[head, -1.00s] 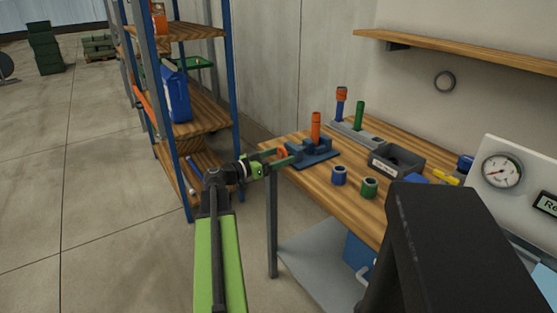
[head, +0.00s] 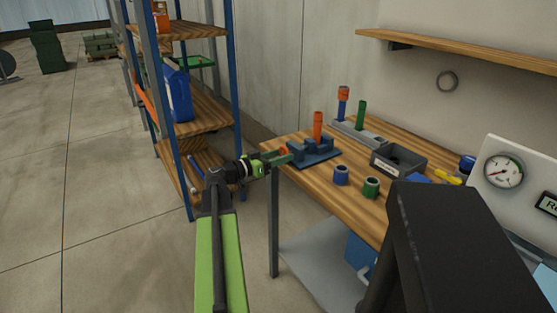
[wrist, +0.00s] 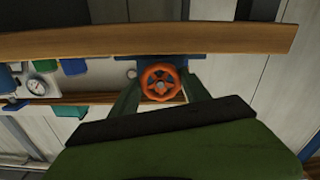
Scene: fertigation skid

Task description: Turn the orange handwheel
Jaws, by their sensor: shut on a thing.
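The orange handwheel (wrist: 160,82) shows in the wrist view as a round spoked wheel, between the two green fingers of my gripper (wrist: 158,92). A finger lies on each side of its rim, and my gripper is shut on it. In the head view only a small orange bit of the handwheel (head: 283,151) shows beside the gripper tip (head: 281,157). The wheel is at the left end of the blue fixture (head: 315,155) on the wooden workbench. An orange upright cylinder (head: 318,126) stands on that fixture.
The wooden bench (head: 315,183) carries a blue ring (head: 341,175), a green ring (head: 371,187) and a grey bin (head: 398,160). A blue-framed shelf (head: 199,105) stands to the left of the bench, close behind my arm. The floor at left is open.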

